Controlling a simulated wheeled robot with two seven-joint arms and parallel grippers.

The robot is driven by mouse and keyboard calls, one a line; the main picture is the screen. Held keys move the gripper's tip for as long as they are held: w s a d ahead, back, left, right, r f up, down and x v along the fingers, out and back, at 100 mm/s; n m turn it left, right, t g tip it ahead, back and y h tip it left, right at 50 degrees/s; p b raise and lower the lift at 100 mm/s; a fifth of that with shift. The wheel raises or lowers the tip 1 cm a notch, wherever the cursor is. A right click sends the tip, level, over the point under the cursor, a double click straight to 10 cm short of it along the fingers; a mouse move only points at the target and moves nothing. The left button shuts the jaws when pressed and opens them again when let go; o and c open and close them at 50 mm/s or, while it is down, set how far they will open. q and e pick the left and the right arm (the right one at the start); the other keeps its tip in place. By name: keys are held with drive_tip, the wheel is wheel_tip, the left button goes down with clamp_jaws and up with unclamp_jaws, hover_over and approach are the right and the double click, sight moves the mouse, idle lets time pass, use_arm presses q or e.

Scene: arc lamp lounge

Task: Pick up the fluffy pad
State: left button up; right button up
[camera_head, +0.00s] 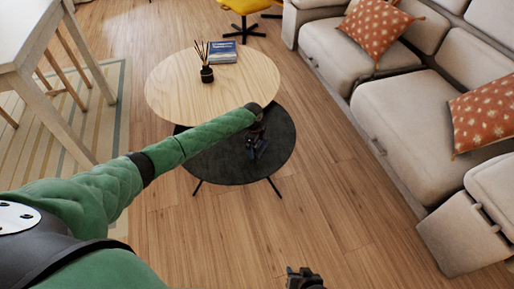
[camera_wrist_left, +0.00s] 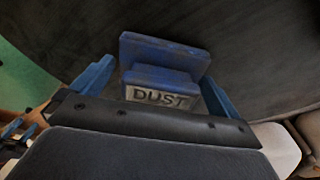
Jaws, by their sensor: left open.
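A blue block-shaped pad (camera_wrist_left: 165,55) with a grey face reading "DUST" lies on the dark round tabletop in the left wrist view. I take it to be the fluffy pad. My left gripper (camera_head: 257,147) is over the dark lower table in the head view, pointing down. In the left wrist view its two blue fingers (camera_wrist_left: 158,72) stand open on either side of the pad, with a gap visible on the left. I cannot tell whether the right finger touches it. In the head view the gripper mostly hides the pad. My right gripper (camera_head: 305,279) is at the bottom edge, away from the tables.
The dark round table (camera_head: 215,168) sits partly under a higher light-wood round table (camera_head: 180,95). On that stand a reed diffuser (camera_head: 207,74) and blue books (camera_head: 222,52). A beige sofa (camera_head: 400,105) is on the right. Wood floor is clear in front.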

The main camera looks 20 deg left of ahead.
sight(259, 143)
use_arm(q)
drive_tip(key=c, duration=0.8)
drive_tip(key=shift+r, duration=0.1)
drive_tip(key=shift+r, duration=0.3)
drive_tip(key=r, duration=0.2)
drive_tip(key=d+r, duration=0.1)
drive_tip(key=shift+r, duration=0.4)
drive_tip(key=s+d+r, duration=0.1)
drive_tip(key=d+r, duration=0.1)
drive_tip(key=d, duration=0.1)
drive_tip(key=s+d+r, duration=0.1)
drive_tip(key=d+r, duration=0.1)
drive_tip(key=d, duration=0.2)
drive_tip(key=s+d+r, duration=0.1)
drive_tip(key=d+r, duration=0.1)
drive_tip(key=d, duration=0.1)
drive_tip(key=shift+d+r, duration=0.15)
drive_tip(key=shift+r, duration=0.1)
use_arm(e)
wheel_tip(259, 143, down, 2)
drive_tip(key=shift+s, duration=0.15)
